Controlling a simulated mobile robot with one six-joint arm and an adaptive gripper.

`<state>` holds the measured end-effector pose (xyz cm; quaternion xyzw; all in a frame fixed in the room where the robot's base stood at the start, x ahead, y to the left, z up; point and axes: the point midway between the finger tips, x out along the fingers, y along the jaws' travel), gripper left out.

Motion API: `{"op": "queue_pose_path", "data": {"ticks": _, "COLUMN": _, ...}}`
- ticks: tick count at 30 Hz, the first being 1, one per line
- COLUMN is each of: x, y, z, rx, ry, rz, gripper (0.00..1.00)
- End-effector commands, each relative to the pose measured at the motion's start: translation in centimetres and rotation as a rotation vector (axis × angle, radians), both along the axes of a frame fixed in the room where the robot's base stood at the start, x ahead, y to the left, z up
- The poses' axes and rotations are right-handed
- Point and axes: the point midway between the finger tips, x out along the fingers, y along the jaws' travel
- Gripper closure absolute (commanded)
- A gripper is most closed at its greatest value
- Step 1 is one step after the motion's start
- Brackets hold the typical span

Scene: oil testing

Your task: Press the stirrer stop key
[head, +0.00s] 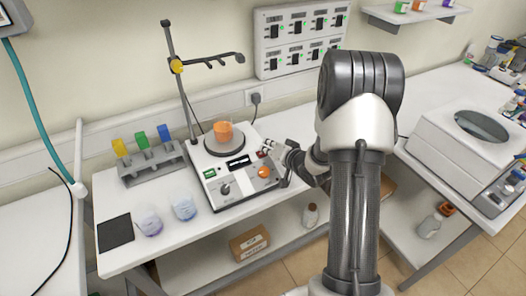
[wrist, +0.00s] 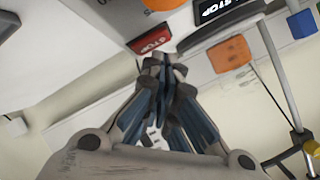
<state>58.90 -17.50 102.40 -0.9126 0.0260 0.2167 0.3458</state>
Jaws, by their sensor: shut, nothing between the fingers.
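The stirrer (head: 245,198) is a white unit on the bench with a round plate and a front panel. Its red stop key (wrist: 150,40), lettered STOP, shows in the wrist view just past my fingertips. My gripper (wrist: 162,62) is shut and empty, its tips close to the key's edge; I cannot tell whether they touch it. In the head view my gripper (head: 266,150) is over the right part of the panel and hides the key there. The black display (wrist: 225,10) beside the key also reads STOP. A green key (head: 210,173) sits at the panel's left.
A beaker of orange liquid (head: 223,132) stands on the plate. A stand rod (head: 181,90) with a yellow clamp rises behind it. An orange knob (head: 264,172) is on the panel. A centrifuge-like white unit (head: 450,150) is at right.

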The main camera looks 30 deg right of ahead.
Motion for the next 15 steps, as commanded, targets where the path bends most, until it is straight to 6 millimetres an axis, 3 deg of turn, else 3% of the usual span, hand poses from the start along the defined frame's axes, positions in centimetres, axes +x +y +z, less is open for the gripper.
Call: {"op": "queue_pose_path", "data": {"ticks": 15, "x": -0.27, "y": -0.04, "z": 0.94, "rx": 0.0, "ry": -0.001, "rz": -0.001, "gripper": 1.0}}
